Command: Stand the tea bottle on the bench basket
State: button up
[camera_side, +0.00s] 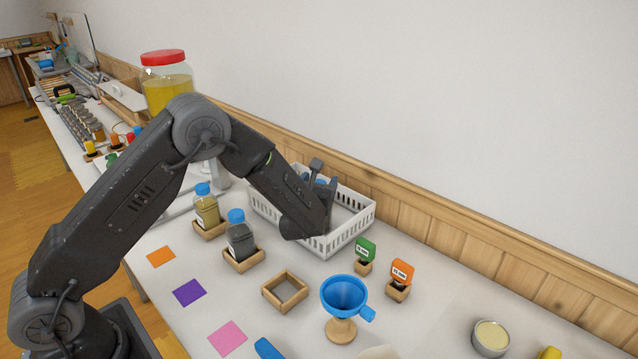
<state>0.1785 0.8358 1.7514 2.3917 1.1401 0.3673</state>
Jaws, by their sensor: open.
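The white slotted basket (357,228) stands on the bench against the wall. My gripper (322,181) is over the basket with its jaws open. Something blue, like a bottle cap (320,182), shows between or just behind the fingers; my arm and the basket wall hide what is below it, so I cannot tell if it stands upright. Two blue-capped bottles stand upright in wooden holders in front of the basket: one with yellowish contents (206,211) and one with dark contents (240,241). I cannot read which bottle is the tea.
An empty wooden holder (285,291) and a blue funnel on a wooden stand (343,300) are in front. Green (365,250) and orange (401,272) tags stand right of the basket. A large red-lidded jar (166,82) stands behind my arm. Coloured squares (189,292) lie along the front edge.

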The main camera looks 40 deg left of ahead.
jog(key=shift+s+d, duration=0.1)
jog(key=shift+s, duration=0.05)
jog(key=shift+v, duration=3.8)
jog(key=v, duration=1.4)
jog(key=s+a+r+n+g+y, duration=0.25)
jog(key=s+a+n+g, duration=0.3)
jog(key=n, duration=0.35)
jog(key=s+a+r+n+g+y, duration=0.1)
jog(key=s+a+r+n+g, duration=0.3)
jog(key=s+a+n+g, duration=0.25)
jog(key=s+d+r+n+t+h, duration=0.1)
jog(key=s+d+r+n+h, duration=0.1)
jog(key=d+r+n+h, duration=0.2)
jog(key=s+d+r+n+h, duration=0.3)
jog(key=d+n+h, duration=0.3)
jog(key=n, duration=0.5)
jog(key=shift+s+d+r+t+h, duration=0.2)
jog(key=shift+d+r+t+h, duration=0.15)
jog(key=shift+r+h, duration=0.55)
